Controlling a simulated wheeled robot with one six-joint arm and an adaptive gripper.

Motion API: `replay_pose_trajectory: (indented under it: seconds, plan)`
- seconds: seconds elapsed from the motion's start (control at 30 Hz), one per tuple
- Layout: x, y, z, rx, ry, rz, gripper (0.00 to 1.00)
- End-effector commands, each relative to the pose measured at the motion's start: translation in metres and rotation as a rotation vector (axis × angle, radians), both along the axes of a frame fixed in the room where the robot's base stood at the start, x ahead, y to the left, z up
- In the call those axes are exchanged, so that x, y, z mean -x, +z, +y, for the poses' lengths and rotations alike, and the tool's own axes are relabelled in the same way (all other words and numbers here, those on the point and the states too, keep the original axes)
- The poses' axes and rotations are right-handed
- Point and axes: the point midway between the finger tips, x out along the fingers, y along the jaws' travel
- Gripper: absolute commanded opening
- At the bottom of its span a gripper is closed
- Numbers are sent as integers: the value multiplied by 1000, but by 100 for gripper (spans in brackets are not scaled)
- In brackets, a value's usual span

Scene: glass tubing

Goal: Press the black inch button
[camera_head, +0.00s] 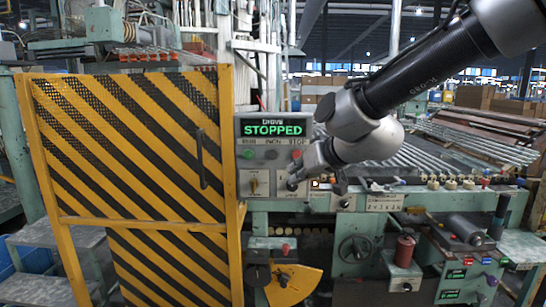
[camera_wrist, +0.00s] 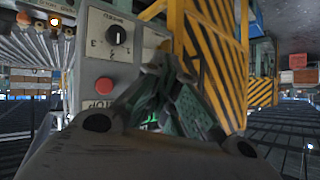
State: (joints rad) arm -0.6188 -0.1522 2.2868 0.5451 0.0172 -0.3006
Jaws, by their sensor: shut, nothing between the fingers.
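The black inch button (camera_head: 271,154) sits in the middle of a row under the lit STOPPED display (camera_head: 272,128) in the head view. The green button (camera_head: 248,154) is left of it and the red stop button (camera_head: 296,154) right of it. My gripper (camera_head: 294,183) is shut and empty, below and to the right of the inch button, in front of the lower panel. In the wrist view the closed fingers (camera_wrist: 165,65) lie over the panel, beside the red button (camera_wrist: 103,86). The inch button cannot be made out there.
A yellow selector knob (camera_head: 254,182) is on the lower panel; a black dial knob (camera_wrist: 116,35) shows in the wrist view. A yellow-and-black striped guard door (camera_head: 130,150) stands left of the panel. Glass tubes and rollers (camera_head: 440,183) extend to the right. A handwheel (camera_head: 355,248) is below.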

Motion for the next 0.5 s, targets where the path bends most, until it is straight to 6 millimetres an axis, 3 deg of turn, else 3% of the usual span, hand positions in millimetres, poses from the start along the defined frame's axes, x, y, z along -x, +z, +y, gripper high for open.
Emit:
replay_pose_trajectory:
  seconds: [0.03,0.1,0.2,0.5]
  plan:
    - [-4,-4,20,-9,9,-17,0]
    - [-9,-5,38,-21,8,-44,0]
    - [-12,-7,53,-32,5,-68,0]
    - [-14,-6,57,-36,2,-77,0]
